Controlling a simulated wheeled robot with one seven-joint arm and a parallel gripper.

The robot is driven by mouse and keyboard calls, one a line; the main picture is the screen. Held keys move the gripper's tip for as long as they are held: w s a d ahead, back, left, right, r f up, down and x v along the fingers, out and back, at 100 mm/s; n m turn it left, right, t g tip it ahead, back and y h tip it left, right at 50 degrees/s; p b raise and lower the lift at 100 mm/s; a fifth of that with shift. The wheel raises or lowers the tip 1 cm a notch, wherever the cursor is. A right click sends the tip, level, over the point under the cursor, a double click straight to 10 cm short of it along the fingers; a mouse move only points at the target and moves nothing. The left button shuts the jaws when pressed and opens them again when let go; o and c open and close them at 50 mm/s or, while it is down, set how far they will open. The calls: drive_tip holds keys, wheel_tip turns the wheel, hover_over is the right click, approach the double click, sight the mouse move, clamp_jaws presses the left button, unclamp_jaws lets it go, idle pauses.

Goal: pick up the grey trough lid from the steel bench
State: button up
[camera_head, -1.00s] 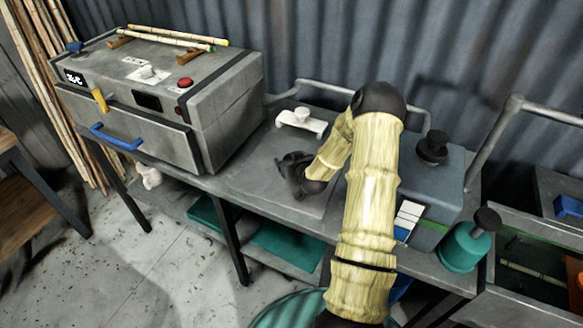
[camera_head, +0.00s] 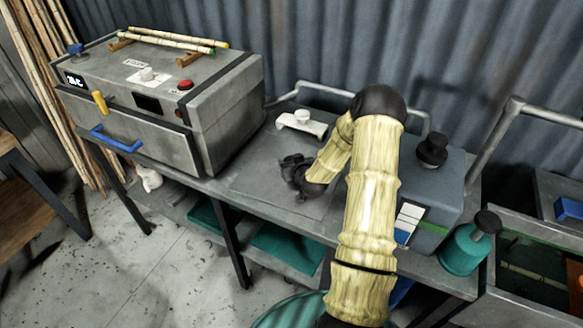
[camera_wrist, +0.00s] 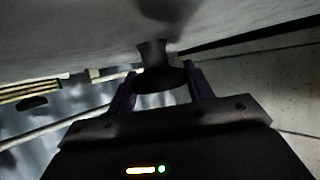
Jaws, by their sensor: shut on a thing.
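The grey trough lid (camera_head: 258,183) is a flat grey plate at the middle of the steel bench (camera_head: 215,185) in the head view. I cannot tell whether it touches the bench top or is slightly above it. My gripper (camera_head: 297,178) is over the lid and hides part of it. In the wrist view, my gripper's two fingers (camera_wrist: 160,84) stand on either side of a dark flared knob (camera_wrist: 152,58) and hold it. The knob joins a wide grey surface (camera_wrist: 75,35), which is the lid's face. The knob is mostly hidden in the head view.
A grey steamer box (camera_head: 165,110) with a blue handle stands left of the lid. A white-handled piece (camera_head: 302,121) lies behind it. A blue-grey box with a black knob (camera_head: 432,152) and a teal pot (camera_head: 462,250) stand to the right. A corrugated wall closes the back.

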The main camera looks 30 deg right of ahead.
drive_tip(key=shift+r, duration=0.15)
wheel_tip(320, 180, up, 18)
drive_tip(key=b, duration=0.1)
drive_tip(key=shift+b, duration=0.3)
idle(0.5)
